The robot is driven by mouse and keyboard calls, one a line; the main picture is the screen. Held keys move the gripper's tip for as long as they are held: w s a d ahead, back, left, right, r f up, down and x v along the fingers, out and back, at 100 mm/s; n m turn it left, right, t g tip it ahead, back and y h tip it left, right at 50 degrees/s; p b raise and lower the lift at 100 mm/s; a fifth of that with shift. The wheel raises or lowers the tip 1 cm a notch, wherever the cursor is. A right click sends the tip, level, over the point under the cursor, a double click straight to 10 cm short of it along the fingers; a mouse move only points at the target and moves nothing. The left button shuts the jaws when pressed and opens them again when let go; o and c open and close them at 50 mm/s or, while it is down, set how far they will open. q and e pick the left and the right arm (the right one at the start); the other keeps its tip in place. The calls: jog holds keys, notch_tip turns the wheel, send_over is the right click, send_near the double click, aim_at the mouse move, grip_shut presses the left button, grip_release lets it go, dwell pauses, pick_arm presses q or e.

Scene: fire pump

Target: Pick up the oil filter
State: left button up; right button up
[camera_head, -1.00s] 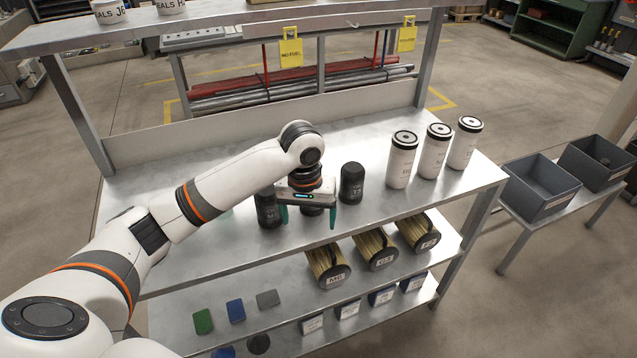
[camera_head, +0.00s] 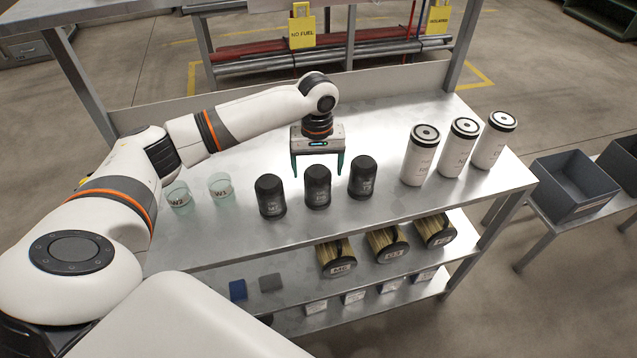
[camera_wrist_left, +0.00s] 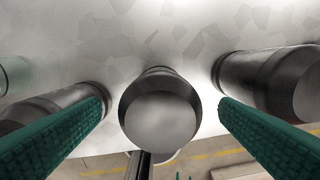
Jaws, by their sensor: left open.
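Three short black canisters stand upright in a row on the metal table top: a left one (camera_head: 270,196), a middle one (camera_head: 318,188) and a right one (camera_head: 362,178). Their small labels cannot be read surely, so I cannot tell which is the oil filter. My left gripper (camera_head: 317,174) points down with teal fingers apart and empty, at the middle canister, its fingertips partly beyond the canister. In the left wrist view the middle canister (camera_wrist_left: 160,112) lies between the fingers, with the left canister (camera_wrist_left: 45,108) and right canister (camera_wrist_left: 275,80) outside them. My right gripper is not seen.
Three taller white canisters (camera_head: 458,148) stand to the right. Two glass cups (camera_head: 220,188) stand to the left. Yellow pleated filters (camera_head: 388,244) and small boxes sit on shelves below. A grey bin (camera_head: 572,190) is on a side stand.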

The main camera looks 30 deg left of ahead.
pick_arm(q)
jog(key=f, duration=0.3)
jog(key=shift+s+d+f+p, duration=0.15)
jog(key=shift+s+p, duration=0.1)
jog(key=shift+p, duration=0.15)
jog(key=shift+f, duration=0.15)
jog(key=shift+w+f, duration=0.1)
jog(key=c, duration=1.3)
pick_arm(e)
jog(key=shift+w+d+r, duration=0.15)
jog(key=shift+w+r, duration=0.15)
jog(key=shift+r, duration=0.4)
pick_arm(q)
jog(key=shift+r, duration=0.2)
